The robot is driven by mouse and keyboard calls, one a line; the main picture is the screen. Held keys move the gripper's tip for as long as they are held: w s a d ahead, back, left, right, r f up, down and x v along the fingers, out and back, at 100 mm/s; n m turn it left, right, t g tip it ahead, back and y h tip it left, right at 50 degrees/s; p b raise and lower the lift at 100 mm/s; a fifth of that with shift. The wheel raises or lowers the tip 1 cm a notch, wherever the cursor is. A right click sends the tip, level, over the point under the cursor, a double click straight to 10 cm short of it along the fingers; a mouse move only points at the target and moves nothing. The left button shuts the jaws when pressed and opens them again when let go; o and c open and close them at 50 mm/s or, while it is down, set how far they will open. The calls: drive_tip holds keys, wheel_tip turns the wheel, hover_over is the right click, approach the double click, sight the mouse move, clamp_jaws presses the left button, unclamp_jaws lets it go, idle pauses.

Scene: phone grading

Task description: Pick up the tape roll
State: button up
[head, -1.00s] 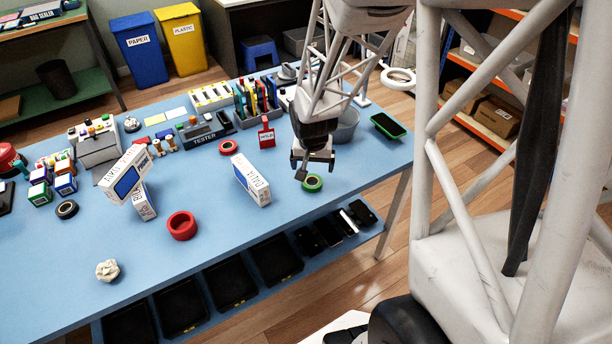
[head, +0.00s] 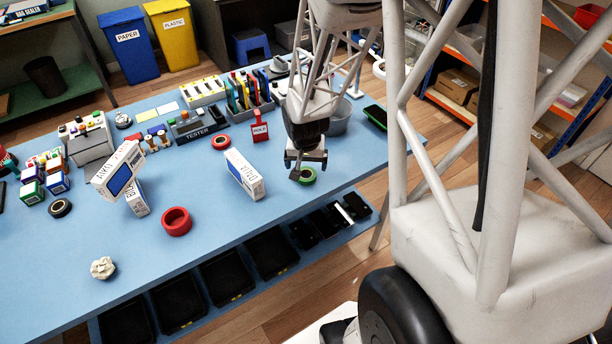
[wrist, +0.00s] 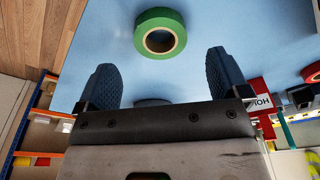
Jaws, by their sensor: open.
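A green tape roll (head: 308,175) lies flat on the blue table near its front right edge. It also shows in the wrist view (wrist: 160,34), ahead of the fingers and roughly centred between them. My gripper (head: 300,172) is open and empty, just left of and above the green roll, and partly covers it in the head view. In the wrist view, its two dark fingertips (wrist: 162,72) are spread apart and do not touch the roll. Other rolls lie on the table: a large red one (head: 176,222), a smaller red one (head: 221,141) and a black one (head: 60,208).
A white box (head: 244,175) stands left of my gripper. A red hold sign (head: 260,131), a grey bin (head: 340,122) and a green tray (head: 376,117) are behind it. A crumpled paper ball (head: 103,267) lies at the front left. The table between is clear.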

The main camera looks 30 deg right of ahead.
sight(306, 177)
drive_tip(key=shift+w+d+f, duration=0.1)
drive_tip(key=shift+w+f, duration=0.05)
drive_tip(key=shift+f, duration=1.05)
drive_tip(key=shift+w+d+f, duration=0.1)
drive_tip(key=shift+f, duration=1.1)
drive_tip(key=c, duration=1)
drive_tip(key=shift+r, duration=0.1)
drive_tip(key=shift+r, duration=0.75)
wheel_tip(306, 177, up, 2)
drive_tip(key=s+a, duration=0.2)
drive_tip(key=s, duration=0.5)
drive_tip(key=s+a+r, duration=0.1)
drive_tip(key=s+a, duration=0.2)
drive_tip(key=s, duration=0.5)
drive_tip(key=shift+a+r, duration=0.15)
drive_tip(key=shift+a, duration=0.05)
